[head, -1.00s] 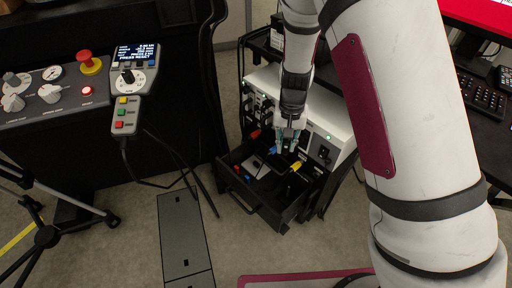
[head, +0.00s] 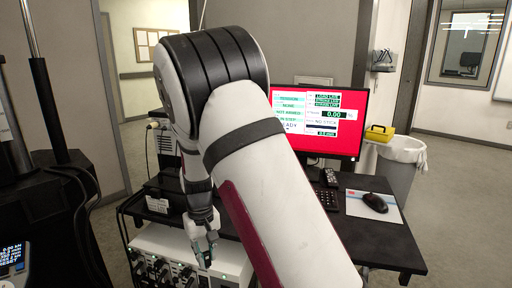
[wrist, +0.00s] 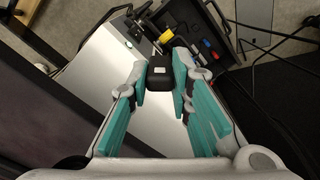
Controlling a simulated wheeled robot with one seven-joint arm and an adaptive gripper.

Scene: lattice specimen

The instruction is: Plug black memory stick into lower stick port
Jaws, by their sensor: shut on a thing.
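My gripper (wrist: 160,88) is shut on the black memory stick (wrist: 161,72), a small dark block between the teal fingertips in the wrist view. In the head view my gripper (head: 206,249) hangs over the white instrument unit (head: 162,240). The unit's pale top (wrist: 118,95) lies below the held stick in the wrist view. I cannot pick out the lower stick port in either view.
The red monitor (head: 345,110), mouse (head: 374,201) and yellow-topped bin (head: 402,152) stand at right in the head view.

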